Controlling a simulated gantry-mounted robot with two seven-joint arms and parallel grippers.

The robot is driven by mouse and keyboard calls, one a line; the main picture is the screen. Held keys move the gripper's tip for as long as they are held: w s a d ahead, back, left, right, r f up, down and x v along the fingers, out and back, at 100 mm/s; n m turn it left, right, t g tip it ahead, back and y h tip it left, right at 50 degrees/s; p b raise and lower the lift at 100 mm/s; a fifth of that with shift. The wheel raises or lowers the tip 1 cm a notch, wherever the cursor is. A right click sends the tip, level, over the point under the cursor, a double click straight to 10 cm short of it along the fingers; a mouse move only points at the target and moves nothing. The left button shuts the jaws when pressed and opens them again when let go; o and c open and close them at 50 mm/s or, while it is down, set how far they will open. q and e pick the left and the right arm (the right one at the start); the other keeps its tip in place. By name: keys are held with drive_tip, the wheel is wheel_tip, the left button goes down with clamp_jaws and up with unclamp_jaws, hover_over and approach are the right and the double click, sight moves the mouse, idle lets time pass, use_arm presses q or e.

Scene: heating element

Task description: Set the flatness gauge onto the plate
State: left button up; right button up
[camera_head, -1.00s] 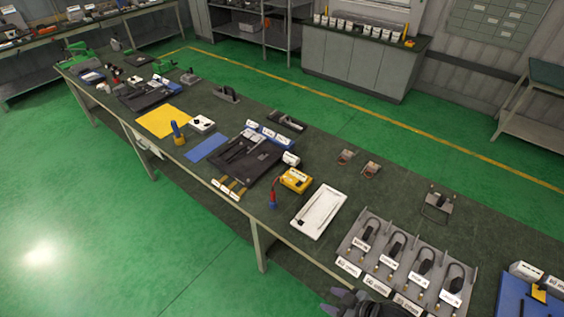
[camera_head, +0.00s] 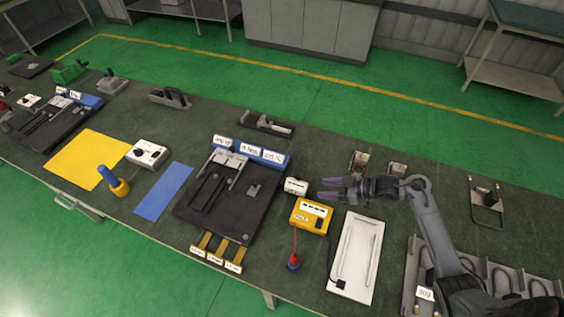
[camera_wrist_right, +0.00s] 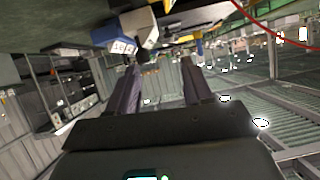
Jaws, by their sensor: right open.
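My right gripper (camera_head: 324,189) reaches in from the right, open and empty, just right of the white block and above the bench. Its two spread fingers also show in the right wrist view (camera_wrist_right: 159,72), with nothing between them. My left gripper is not in view.
A yellow meter (camera_head: 311,216) with a red lead sits just below the white block. A white tray (camera_head: 370,228) with rods lies below my right forearm. Blue labelled blocks (camera_head: 250,152) line the plate's back edge. A blue mat (camera_head: 165,190) lies left.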

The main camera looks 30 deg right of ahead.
sight(300, 175)
drive_tip(key=shift+t, duration=0.5)
drive_tip(key=w+a+b, duration=0.1)
drive_tip(key=w, duration=0.2)
drive_tip(key=w+a+f, duration=0.1)
drive_tip(key=w, duration=0.2)
drive_tip(key=w+a+f+b, duration=0.1)
drive_tip(key=w, duration=0.3)
drive_tip(key=shift+b, duration=0.35)
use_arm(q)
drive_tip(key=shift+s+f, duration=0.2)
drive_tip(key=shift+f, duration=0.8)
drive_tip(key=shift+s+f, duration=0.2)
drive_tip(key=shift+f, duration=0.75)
use_arm(e)
drive_tip(key=shift+x, duration=0.8)
drive_tip(key=shift+c, duration=0.4)
clamp_jaws()
